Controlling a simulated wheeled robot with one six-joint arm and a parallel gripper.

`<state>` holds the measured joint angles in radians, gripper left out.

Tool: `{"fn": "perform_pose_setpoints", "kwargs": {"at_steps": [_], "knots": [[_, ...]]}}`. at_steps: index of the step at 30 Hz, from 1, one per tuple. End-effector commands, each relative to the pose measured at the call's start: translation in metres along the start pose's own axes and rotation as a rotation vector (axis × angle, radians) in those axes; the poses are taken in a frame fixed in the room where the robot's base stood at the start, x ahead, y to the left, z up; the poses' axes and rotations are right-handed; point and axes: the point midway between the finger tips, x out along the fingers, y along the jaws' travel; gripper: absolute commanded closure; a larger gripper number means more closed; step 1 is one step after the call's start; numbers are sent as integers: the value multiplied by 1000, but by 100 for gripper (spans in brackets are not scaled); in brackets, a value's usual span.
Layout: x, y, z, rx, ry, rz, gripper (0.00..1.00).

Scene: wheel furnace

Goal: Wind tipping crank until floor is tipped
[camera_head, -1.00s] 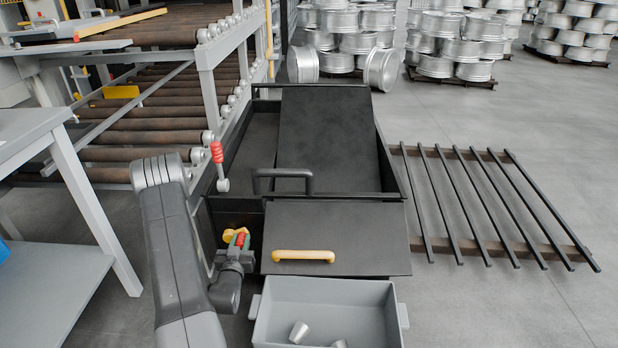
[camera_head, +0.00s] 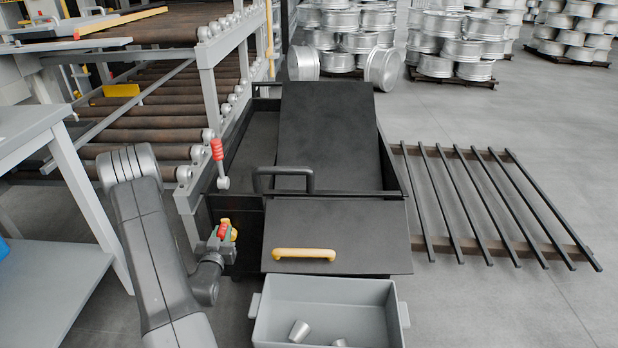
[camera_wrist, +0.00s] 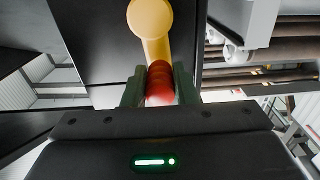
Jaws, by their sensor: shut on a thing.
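The tipping crank shows a yellow arm (camera_head: 234,235) and a red handle (camera_head: 225,224) on the left side of the black cart. My gripper (camera_head: 223,232) is shut on the red handle. In the wrist view the red handle (camera_wrist: 160,84) sits between the two greenish fingers of my gripper (camera_wrist: 159,88), with the yellow crank arm (camera_wrist: 150,30) running on beyond it. The floor (camera_head: 328,130) is a black panel inside the cart, sloping with its far end raised. The crank's pivot is largely hidden in the head view.
A red-handled lever (camera_head: 218,165) stands just above my gripper. A black hatch with a yellow handle (camera_head: 304,254) and a grey bin (camera_head: 325,292) are to the right. A roller rack (camera_head: 150,135) and grey table (camera_head: 70,170) are left. A slatted rack (camera_head: 480,200) lies right.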

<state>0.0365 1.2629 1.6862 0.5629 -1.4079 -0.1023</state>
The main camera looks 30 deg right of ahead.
Motion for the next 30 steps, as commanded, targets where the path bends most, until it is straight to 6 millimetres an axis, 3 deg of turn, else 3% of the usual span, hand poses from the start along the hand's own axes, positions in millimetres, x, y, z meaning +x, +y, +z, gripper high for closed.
{"fn": "perform_pose_setpoints", "kwargs": {"at_steps": [11, 20, 21, 23, 30], "knots": [[-1, -3, 4, -2, -7, -1, 100], [-2, -28, 15, -3, -8, -1, 100], [-1, -29, 15, -3, -8, 0, 73], [-1, -28, 14, -3, -8, 1, 61], [-1, -27, 13, -1, -3, 2, 60]]}}
